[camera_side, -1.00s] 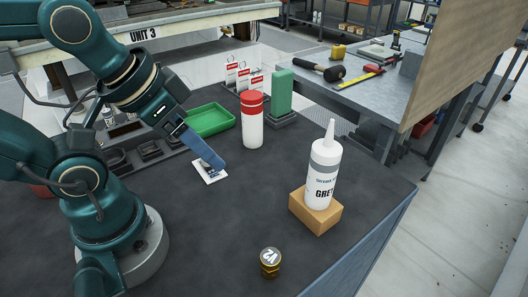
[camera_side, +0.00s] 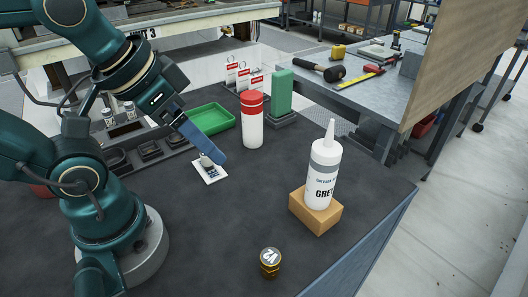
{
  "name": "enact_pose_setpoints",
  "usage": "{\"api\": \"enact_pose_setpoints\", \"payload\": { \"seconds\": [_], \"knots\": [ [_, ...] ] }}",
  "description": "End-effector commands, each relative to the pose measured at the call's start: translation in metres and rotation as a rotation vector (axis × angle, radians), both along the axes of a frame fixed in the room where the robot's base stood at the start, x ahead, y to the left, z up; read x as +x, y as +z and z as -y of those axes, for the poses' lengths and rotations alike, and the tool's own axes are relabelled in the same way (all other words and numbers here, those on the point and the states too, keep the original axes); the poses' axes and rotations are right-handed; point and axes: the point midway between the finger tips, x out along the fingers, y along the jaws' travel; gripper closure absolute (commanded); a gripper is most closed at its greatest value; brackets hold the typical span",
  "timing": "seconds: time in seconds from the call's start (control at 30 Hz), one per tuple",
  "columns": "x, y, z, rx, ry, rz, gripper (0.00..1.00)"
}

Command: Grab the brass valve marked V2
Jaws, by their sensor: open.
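The brass valve (camera_side: 270,264) stands upright on the dark bench top near the front edge of the picture. Its dark cap carries white marking that reads as V2 turned around. My gripper (camera_side: 221,161) is open, with blue fingers pointing down and to the right. It is well behind and to the left of the valve, with clear bench between them. The fingers overlap in this view, so the gap between them is hidden. No object shows between them.
A white bottle (camera_side: 322,178) stands on a cardboard block (camera_side: 316,211) right of the valve. A red-capped white cylinder (camera_side: 252,125), a green tray (camera_side: 207,120) and a white card (camera_side: 212,175) with a small grey item lie near my gripper.

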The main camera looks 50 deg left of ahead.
Motion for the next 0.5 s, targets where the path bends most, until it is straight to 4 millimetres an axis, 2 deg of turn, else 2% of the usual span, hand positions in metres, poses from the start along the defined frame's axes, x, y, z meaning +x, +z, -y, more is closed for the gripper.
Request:
{"api": "enact_pose_setpoints", "payload": {
  "seconds": [0.2,0.3,0.5],
  "knots": [
    [0.000,0.039,0.001,-0.006,0.003,-0.003,0.24],
    [-0.003,0.025,0.014,-0.114,0.074,-0.137,0.24],
    [-0.008,0.013,0.044,-0.331,0.238,-0.404,0.24]
  ]
}}
